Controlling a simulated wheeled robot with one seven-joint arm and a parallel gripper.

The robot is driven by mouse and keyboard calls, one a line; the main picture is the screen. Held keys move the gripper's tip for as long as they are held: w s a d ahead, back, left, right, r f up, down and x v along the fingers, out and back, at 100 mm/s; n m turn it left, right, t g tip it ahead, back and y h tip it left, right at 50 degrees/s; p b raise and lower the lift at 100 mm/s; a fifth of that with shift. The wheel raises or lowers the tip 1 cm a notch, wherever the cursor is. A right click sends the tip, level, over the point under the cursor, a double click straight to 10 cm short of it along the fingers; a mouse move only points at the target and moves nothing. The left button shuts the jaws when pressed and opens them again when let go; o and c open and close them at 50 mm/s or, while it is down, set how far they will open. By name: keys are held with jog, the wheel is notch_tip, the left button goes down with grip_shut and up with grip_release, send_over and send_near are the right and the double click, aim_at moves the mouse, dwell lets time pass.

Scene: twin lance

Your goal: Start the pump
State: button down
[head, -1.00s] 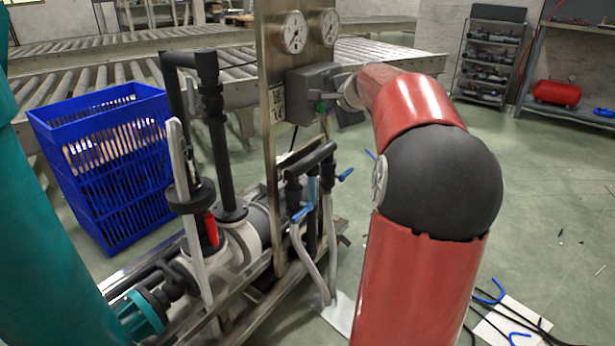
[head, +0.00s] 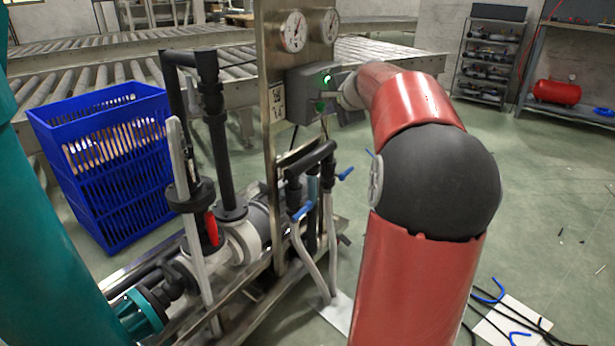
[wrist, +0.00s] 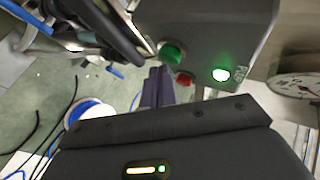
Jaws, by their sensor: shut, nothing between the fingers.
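The pump skid has a grey control box (head: 303,98) on its steel panel. A small lamp (head: 327,78) on the box glows green. The wrist view shows the lit lamp (wrist: 221,74), a green button (wrist: 172,54) and a red button (wrist: 185,79) on the box. The green button also shows low on the box in the head view (head: 320,106). My gripper (wrist: 157,72) is shut and empty, its fingertips close to the green button. I cannot tell whether they touch it. In the head view my gripper is largely hidden behind my arm.
Two gauges (head: 293,31) sit above the box. Black pipes (head: 217,140), a valve with a red handle (head: 211,228) and blue-handled hoses (head: 302,212) stand left of and below the box. A blue crate (head: 105,180) stands left. The floor to the right is mostly open.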

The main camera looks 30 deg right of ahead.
jog(key=shift+s+f, duration=0.1)
jog(key=s+b, duration=0.1)
jog(key=s+d+b, duration=0.1)
jog(key=s, duration=0.1)
jog(key=s+d+b, duration=0.1)
jog(key=s, duration=0.1)
jog(key=shift+s+d+b, duration=0.2)
jog(key=shift+b, duration=0.1)
jog(key=shift+a, duration=0.1)
